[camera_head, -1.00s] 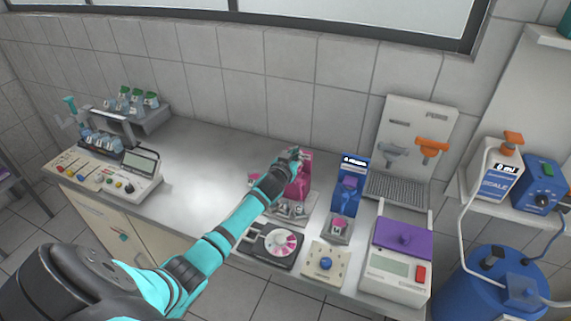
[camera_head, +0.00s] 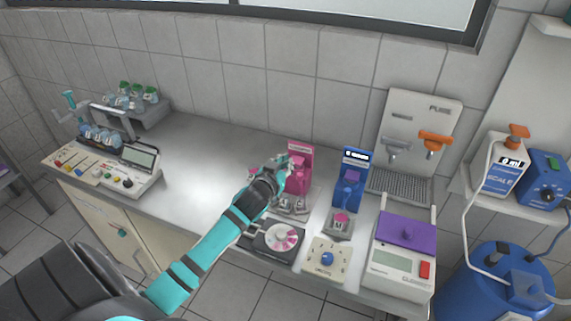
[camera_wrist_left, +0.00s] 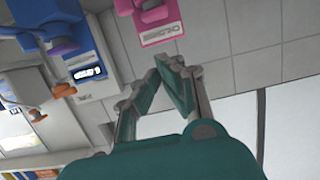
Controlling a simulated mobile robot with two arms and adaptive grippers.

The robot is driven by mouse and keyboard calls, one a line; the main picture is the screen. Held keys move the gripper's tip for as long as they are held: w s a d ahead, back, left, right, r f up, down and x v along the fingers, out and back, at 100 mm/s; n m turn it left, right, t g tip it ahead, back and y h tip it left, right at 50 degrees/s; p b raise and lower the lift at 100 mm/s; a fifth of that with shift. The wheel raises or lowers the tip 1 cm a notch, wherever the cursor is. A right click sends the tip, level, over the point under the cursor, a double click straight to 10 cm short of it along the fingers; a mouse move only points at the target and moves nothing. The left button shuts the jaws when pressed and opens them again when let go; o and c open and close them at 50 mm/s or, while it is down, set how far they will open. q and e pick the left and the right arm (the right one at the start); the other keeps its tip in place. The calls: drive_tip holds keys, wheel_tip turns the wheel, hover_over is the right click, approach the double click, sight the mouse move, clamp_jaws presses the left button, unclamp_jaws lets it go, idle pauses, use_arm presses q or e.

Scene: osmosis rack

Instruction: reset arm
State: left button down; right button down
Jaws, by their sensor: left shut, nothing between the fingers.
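My left arm is teal and dark grey and reaches in from the lower left in the head view. Its gripper (camera_head: 283,163) is in front of the pink device (camera_head: 300,156) on the bench. In the left wrist view the teal fingers (camera_wrist_left: 168,68) are shut with nothing between them. That view is upside down and shows the pink device (camera_wrist_left: 158,24) beyond the fingertips, with the tiled wall behind. I cannot tell from the head view how far the fingers are from the device. My right gripper is not in view.
Right of the arm stand a blue device (camera_head: 349,182), a purple-topped balance (camera_head: 405,238) and a white panel with taps (camera_head: 415,130). A dial unit (camera_head: 275,240) lies near the front edge. A control console (camera_head: 108,165) is at the left. The bench (camera_head: 195,165) between is clear.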

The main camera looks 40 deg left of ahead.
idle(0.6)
use_arm(q)
drive_tip(key=s+d+f+m+g+h, duration=0.1)
drive_tip(key=s+d+f+g, duration=0.2)
drive_tip(key=s+d+f, duration=0.3)
drive_tip(key=s+d+f+m+g, duration=0.1)
drive_tip(key=s+d+f+g, duration=0.3)
drive_tip(key=s, duration=0.5)
drive_tip(key=s+d+m+g+h, duration=0.1)
drive_tip(key=s+d+g, duration=0.1)
drive_tip(key=s+d, duration=0.5)
drive_tip(key=s+d+m+g+h, duration=0.2)
drive_tip(key=s, duration=1)
wheel_tip(320, 180, down, 30)
drive_tip(key=f+g+b, duration=0.1)
drive_tip(key=g+b, duration=0.1)
drive_tip(key=b, duration=0.3)
drive_tip(key=s+a+f+b, duration=0.2)
drive_tip(key=s+f+b, duration=0.3)
drive_tip(key=s+f, duration=1.2)
wheel_tip(320, 180, down, 4)
drive_tip(key=shift+s+a+f+g+y, duration=0.2)
drive_tip(key=shift+s+a+g+y, duration=0.1)
drive_tip(key=shift+a+g, duration=0.1)
